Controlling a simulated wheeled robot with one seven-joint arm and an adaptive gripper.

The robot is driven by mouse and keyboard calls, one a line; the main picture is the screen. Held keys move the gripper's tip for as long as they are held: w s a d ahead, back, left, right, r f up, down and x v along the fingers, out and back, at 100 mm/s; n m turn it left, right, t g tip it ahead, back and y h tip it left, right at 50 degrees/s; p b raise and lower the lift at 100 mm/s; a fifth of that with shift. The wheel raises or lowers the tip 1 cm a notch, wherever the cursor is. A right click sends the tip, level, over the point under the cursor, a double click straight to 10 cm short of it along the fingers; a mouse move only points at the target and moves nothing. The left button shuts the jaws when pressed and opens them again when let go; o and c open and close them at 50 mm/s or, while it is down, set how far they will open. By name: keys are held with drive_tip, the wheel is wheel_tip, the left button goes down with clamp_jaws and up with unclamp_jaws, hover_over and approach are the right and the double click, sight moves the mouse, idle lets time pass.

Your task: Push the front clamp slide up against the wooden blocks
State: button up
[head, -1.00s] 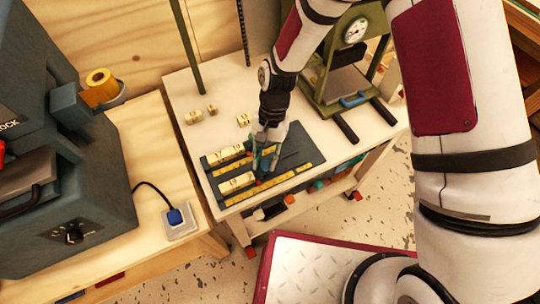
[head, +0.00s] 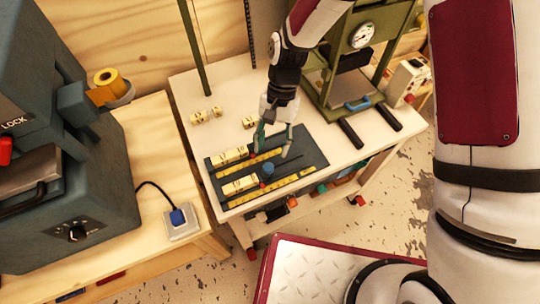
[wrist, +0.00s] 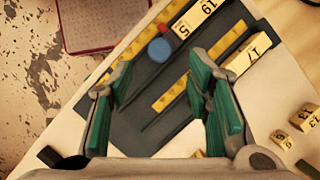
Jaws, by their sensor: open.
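The dark board (head: 300,150) lies on the white table and carries two rows of numbered wooden blocks with yellow scales. The front blocks (head: 240,185) also show in the wrist view (wrist: 193,20). The front clamp slide has a blue knob (head: 267,169), also in the wrist view (wrist: 159,49), and a red spot beside the blocks' right end. It sits close to the blocks; I cannot tell whether it touches them. The back blocks (head: 230,156) lie behind. My gripper (head: 272,152) is open and empty above the board, behind the knob; its green fingers also show in the wrist view (wrist: 164,82).
Loose blocks (head: 206,115) lie behind the board. A green press (head: 350,85) with a gauge stands at the back right, its dark bars reaching forward. A grey machine (head: 75,190) stands on the left bench.

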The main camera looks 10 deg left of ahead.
drive_tip(key=v, duration=0.5)
drive_tip(key=shift+w+r, duration=0.15)
drive_tip(key=shift+r, duration=0.25)
drive_tip(key=d+r+n+t, duration=0.1)
drive_tip(key=d+r+t, duration=0.1)
drive_tip(key=d+r, duration=0.6)
drive_tip(key=d+r+t, duration=0.3)
drive_tip(key=d+r, duration=0.2)
drive_tip(key=r, duration=0.5)
drive_tip(key=s+d+r+t, duration=0.5)
drive_tip(key=s+d+r, duration=0.5)
drive_tip(key=s+d, duration=0.2)
drive_tip(key=shift+s+d+r+n+h, duration=0.25)
drive_tip(key=shift+s+d+n+h, duration=0.1)
drive_tip(key=shift+d, duration=0.35)
